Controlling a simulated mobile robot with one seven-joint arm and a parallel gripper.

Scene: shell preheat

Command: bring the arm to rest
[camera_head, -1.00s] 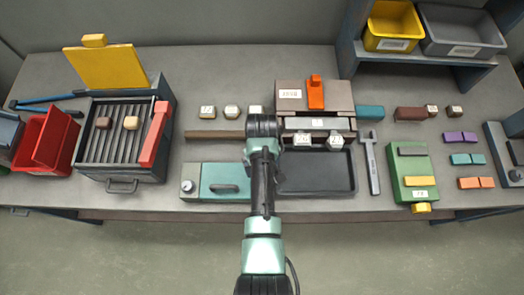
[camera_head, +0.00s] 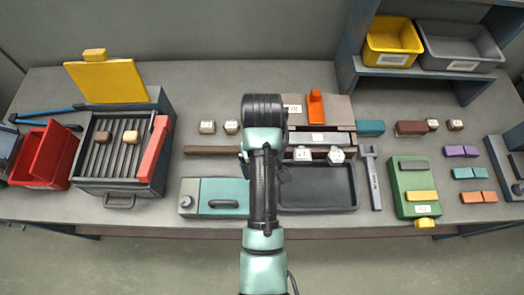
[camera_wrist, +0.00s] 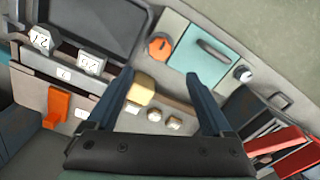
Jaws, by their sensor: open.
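My arm rises over the middle of the bench in the head view, its end pointing away from the front edge. My gripper (camera_wrist: 162,92) shows in the wrist view with its two dark fingers wide apart. It is open and nothing is between the fingers in its grasp; a yellowish block (camera_wrist: 141,88) appears beyond them, near the left finger. In the head view the fingers are hidden behind the arm.
A black tray (camera_head: 318,207) and a teal box (camera_head: 222,206) lie beside my arm. The slotted grey box (camera_head: 113,184) with a red bar (camera_head: 154,149) stands left. A green block (camera_head: 409,170) lies right. Shelf bins (camera_head: 391,61) stand at the back right.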

